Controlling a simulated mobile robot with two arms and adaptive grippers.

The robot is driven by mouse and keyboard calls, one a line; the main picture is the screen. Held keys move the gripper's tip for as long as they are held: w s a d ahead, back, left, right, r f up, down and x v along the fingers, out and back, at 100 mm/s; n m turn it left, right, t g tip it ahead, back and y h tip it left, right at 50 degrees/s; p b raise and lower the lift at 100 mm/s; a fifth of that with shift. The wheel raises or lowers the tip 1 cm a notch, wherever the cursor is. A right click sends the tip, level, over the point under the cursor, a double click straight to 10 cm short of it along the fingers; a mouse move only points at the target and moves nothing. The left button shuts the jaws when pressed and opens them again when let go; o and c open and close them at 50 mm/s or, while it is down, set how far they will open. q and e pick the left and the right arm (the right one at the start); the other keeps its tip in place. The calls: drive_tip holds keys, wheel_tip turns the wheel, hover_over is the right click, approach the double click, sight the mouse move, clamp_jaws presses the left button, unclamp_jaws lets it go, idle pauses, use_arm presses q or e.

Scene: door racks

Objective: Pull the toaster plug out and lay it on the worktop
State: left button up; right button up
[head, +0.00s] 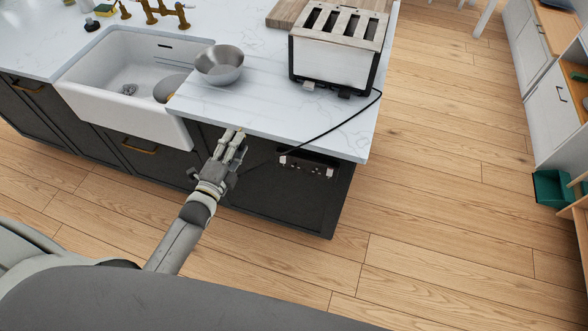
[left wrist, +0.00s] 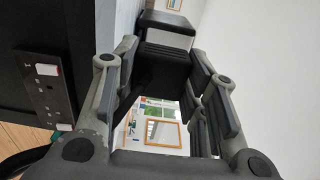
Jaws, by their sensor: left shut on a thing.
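The toaster (head: 334,55), silver and black with several slots, stands on the white worktop (head: 280,105) near its right end. Its black cord (head: 340,126) hangs over the front edge and runs down left to my left gripper (head: 236,138). That gripper is in front of the island, beside the worktop's front edge and left of the socket panel (head: 308,164). In the left wrist view its fingers are shut on a dark block, which looks like the plug (left wrist: 154,72). The plug is apart from the socket panel (left wrist: 47,86). My right gripper is not in view.
A metal bowl (head: 219,66) stands on the worktop between the sink (head: 125,80) and the toaster. A wooden board (head: 288,13) lies behind the toaster. The worktop in front of the toaster is clear. Open wooden floor (head: 440,190) lies to the right.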

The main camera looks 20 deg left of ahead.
use_arm(q)
drive_tip(key=shift+w+a+b, duration=0.1)
drive_tip(key=shift+a+b, duration=0.25)
drive_tip(key=shift+a, duration=1.95)
drive_tip(key=m+b, duration=0.7)
drive_tip(key=m, duration=1.1)
drive_tip(key=shift+b, duration=0.3)
